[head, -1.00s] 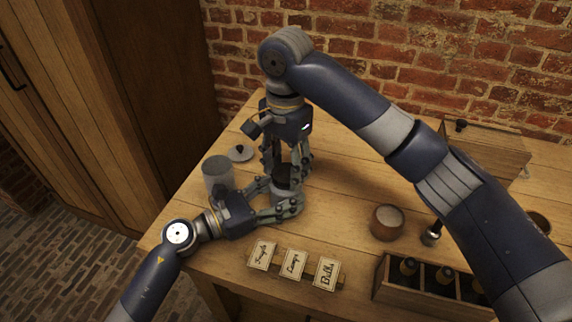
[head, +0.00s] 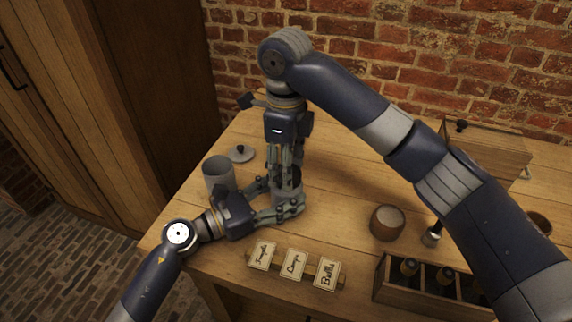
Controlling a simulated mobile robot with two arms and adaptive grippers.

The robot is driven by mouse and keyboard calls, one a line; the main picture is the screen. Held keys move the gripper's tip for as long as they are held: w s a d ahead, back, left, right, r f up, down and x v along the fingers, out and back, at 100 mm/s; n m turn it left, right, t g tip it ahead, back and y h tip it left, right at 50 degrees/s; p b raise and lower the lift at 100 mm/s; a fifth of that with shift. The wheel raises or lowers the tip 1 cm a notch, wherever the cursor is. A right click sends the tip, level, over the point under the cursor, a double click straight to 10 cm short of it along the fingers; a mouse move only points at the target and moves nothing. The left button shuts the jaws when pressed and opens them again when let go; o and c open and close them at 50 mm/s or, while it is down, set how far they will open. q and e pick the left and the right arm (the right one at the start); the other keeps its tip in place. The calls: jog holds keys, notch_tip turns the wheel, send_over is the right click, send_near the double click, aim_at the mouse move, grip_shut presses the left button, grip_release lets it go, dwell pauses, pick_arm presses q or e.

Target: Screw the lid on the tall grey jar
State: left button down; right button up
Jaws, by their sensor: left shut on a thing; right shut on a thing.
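The tall grey jar (head: 286,196) stands on the table, mostly hidden between my two grippers. My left gripper (head: 288,204) is shut around its body from the left. My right gripper (head: 287,180) points straight down above it, shut on the lid at the jar's top. The fingers hide that lid, and I cannot see how it sits on the rim. A second, wider grey jar (head: 219,177) stands open to the left, apart from the grippers. A loose grey lid with a dark knob (head: 241,153) lies on the table behind that jar.
Label cards (head: 293,264) stand along the front edge. A round brown pot (head: 387,222) and a wooden crate with bottles (head: 440,287) are to the right. A wooden box (head: 485,150) stands at the back right. The table between my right gripper and the pot is clear.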

jog(key=shift+w, duration=0.1)
jog(key=o, duration=0.7)
jog(key=shift+c, duration=0.2)
jog(key=shift+r, duration=2.25)
jog(key=shift+c, duration=0.4)
